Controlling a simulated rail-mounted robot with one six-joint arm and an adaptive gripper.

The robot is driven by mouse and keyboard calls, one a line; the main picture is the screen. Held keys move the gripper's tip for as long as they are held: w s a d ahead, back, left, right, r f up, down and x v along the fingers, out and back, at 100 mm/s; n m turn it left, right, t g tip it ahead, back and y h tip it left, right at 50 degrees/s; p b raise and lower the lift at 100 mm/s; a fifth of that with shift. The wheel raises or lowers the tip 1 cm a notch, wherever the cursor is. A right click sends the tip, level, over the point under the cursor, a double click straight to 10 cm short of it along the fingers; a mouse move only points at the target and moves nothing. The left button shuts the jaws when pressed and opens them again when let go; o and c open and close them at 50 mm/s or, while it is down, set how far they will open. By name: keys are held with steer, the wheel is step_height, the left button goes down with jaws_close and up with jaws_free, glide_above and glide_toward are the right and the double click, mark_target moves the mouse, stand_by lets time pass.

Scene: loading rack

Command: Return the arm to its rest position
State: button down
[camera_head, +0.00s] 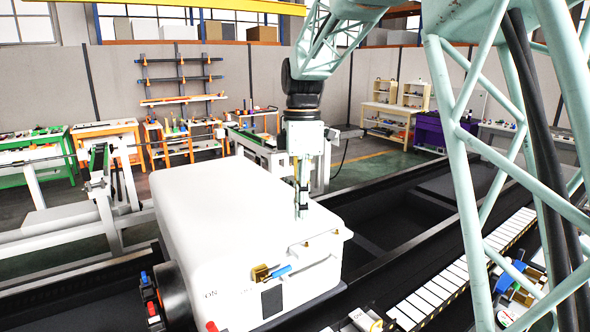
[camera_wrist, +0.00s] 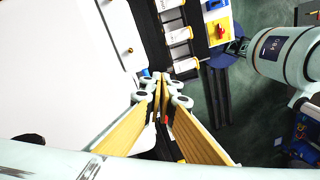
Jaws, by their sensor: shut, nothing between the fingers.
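My gripper (camera_head: 301,208) hangs from my arm in the middle of the head view, with its fingers pointing down. It is over the front right part of a broad white body; I cannot tell whether that body is part of me. In the wrist view, my gripper (camera_wrist: 160,78) shows its fingertips together with nothing between them. The fingers have yellowish inner faces. I cannot tell how much space lies between the fingertips and the white surface.
A black rail (camera_head: 420,240) runs along the floor beside the white body. A strip of white blocks (camera_head: 440,290) lies at the lower right. Workbenches, including a purple one (camera_head: 440,133) and a green one (camera_head: 35,155), stand far back along the grey wall (camera_head: 115,70).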

steer(key=s+d+r+m+t+b, duration=0.1)
steer(key=s+d+m+b, duration=0.5)
steer(key=s, duration=0.5)
steer(key=s+d+r+m+t+b, duration=0.15)
steer(key=s+d+m, duration=0.25)
steer(key=s+d, duration=0.5)
steer(key=s+d+f+m+t+b, duration=0.1)
steer(key=s+f, duration=0.5)
steer(key=s, duration=0.6)
steer(key=s+d+f+m+t+b, duration=0.1)
steer(key=s+d+f+m+b, duration=0.2)
steer(key=s, duration=0.9)
step_height(320, 180, down, 4)
steer(key=m+b, duration=0.3)
steer(key=m, duration=0.2)
steer(key=shift+s+d+r+m+b, duration=0.2)
steer(key=shift+r+m+b, duration=0.05)
steer(key=shift+m+b, duration=0.05)
steer(key=shift+t, duration=0.25)
